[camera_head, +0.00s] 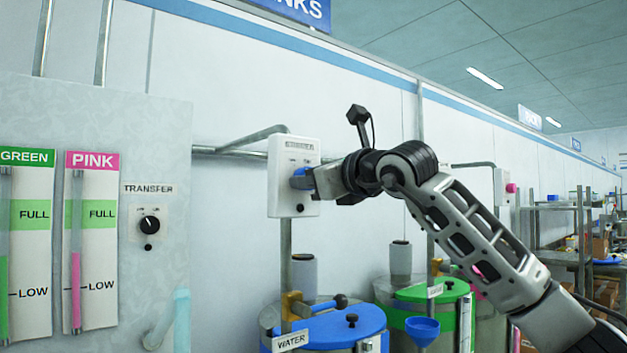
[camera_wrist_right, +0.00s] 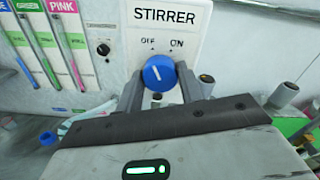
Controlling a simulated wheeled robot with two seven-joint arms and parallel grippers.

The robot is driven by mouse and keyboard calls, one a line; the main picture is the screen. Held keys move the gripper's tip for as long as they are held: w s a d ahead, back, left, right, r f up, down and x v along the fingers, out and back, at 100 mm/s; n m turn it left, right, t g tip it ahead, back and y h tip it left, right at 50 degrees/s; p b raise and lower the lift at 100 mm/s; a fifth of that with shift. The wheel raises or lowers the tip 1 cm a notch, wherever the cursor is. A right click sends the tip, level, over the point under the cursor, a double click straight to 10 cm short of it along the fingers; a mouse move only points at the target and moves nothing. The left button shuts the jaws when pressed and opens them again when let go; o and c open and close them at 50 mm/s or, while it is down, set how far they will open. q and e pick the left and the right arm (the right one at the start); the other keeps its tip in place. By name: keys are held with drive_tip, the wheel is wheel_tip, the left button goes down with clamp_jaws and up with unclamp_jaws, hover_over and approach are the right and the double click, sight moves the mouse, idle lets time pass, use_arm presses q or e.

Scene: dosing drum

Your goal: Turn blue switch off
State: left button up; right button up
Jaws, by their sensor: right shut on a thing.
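The blue switch (camera_head: 301,179) is a round knob on a white box labelled STIRRER (camera_head: 293,206) on the wall. My right gripper (camera_head: 309,180) reaches it from the right and is shut on it. In the right wrist view the blue switch (camera_wrist_right: 159,72) sits between the two fingers of my right gripper (camera_wrist_right: 160,82), below the words OFF at left and ON at right. Its white mark stands near upright, with its top leaning slightly left. In the head view the fingers partly hide the knob. My left gripper is not in view.
A drum with a blue lid (camera_head: 330,330) labelled WATER stands below the box, and a green-lidded drum (camera_head: 425,292) is to its right. A panel at left carries a black TRANSFER knob (camera_head: 149,225) and level gauges. Pipes run along the wall.

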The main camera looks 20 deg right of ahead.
drive_tip(key=shift+n, duration=0.3)
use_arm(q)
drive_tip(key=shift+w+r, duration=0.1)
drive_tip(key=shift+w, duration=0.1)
use_arm(e)
drive_tip(key=o, duration=1)
drive_tip(key=shift+s, duration=0.1)
use_arm(q)
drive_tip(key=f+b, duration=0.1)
drive_tip(key=b, duration=0.1)
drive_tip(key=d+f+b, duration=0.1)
drive_tip(key=b, duration=0.2)
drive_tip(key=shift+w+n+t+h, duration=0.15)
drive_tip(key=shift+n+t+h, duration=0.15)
use_arm(e)
drive_tip(key=v, duration=1.6)
drive_tip(key=shift+r, duration=0.1)
